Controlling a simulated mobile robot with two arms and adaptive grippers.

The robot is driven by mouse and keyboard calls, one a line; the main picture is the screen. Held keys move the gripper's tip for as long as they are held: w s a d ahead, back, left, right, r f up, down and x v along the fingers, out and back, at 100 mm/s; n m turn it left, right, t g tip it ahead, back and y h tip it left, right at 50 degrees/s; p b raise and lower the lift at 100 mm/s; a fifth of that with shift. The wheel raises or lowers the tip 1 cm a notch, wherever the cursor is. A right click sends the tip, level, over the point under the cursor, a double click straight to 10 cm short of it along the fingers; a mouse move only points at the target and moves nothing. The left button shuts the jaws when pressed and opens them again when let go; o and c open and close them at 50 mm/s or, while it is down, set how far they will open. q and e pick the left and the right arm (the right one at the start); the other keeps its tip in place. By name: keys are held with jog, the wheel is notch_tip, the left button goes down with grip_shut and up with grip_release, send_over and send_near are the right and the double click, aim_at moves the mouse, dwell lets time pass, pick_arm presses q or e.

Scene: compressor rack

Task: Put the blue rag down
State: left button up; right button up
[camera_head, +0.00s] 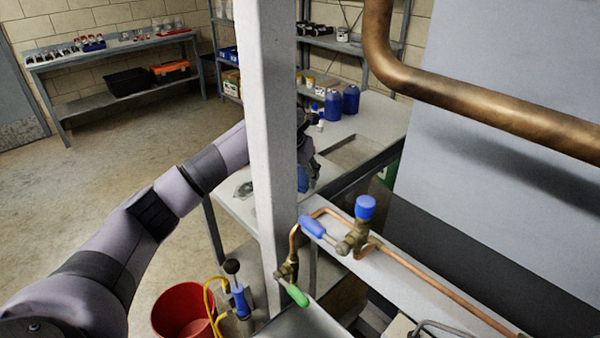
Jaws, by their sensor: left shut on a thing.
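My left arm reaches in from the left and passes behind a white upright post (267,120). My left gripper (309,172) shows only in part to the right of the post, over the grey worktable (345,135). It is shut on the blue rag (302,180), of which a small blue patch shows at the fingers. The post hides the rest of the rag and the wrist. I cannot tell whether the rag touches the tabletop. My right gripper is not in view.
Blue bottles (350,100) stand at the table's back, near a shallow recessed tray (354,150). Copper pipes with a blue-capped valve (364,208) lie in front. A red bucket (183,310) and blue pump (239,300) stand below. A bench (110,45) is far left.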

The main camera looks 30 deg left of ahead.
pick_arm(q)
jog(key=shift+f, duration=0.55)
jog(key=o, duration=1.4)
jog(key=shift+o, duration=0.2)
jog(key=shift+r, duration=0.1)
jog(key=shift+r, duration=0.3)
jog(key=shift+r+p, duration=0.45)
jog(key=shift+r, duration=0.15)
jog(key=b+v, duration=0.1)
jog(key=v, duration=1)
jog(key=shift+s+b, duration=0.2)
jog(key=shift+b, duration=0.15)
jog(key=shift+r, duration=0.1)
